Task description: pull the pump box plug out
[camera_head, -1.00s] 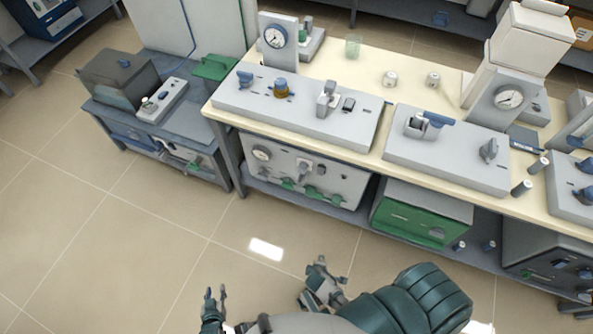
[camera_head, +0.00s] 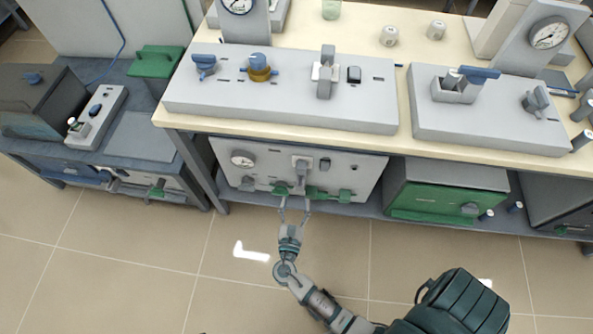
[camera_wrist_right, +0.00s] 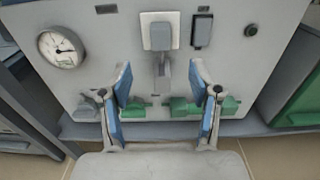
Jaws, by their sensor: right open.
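The pump box (camera_head: 225,173) is a light grey panel with a gauge, on the low shelf under the bench. Its plug (camera_head: 301,164) is a pale block in the upper middle of the panel. In the right wrist view the plug (camera_wrist_right: 160,34) sits on a white socket plate, with a grey stem hanging below it. My right gripper (camera_head: 294,204) is open in front of the box. In the wrist view its blue-padded fingers (camera_wrist_right: 160,92) stand either side of the lower stem, below the plug, with clear gaps. My left gripper is out of view.
Green valve handles (camera_wrist_right: 194,107) line the panel's lower edge near my fingers. A dark switch (camera_wrist_right: 202,30) is right of the plug. The bench top (camera_head: 405,100) overhangs the box, and a green-fronted box (camera_head: 432,203) stands to the right.

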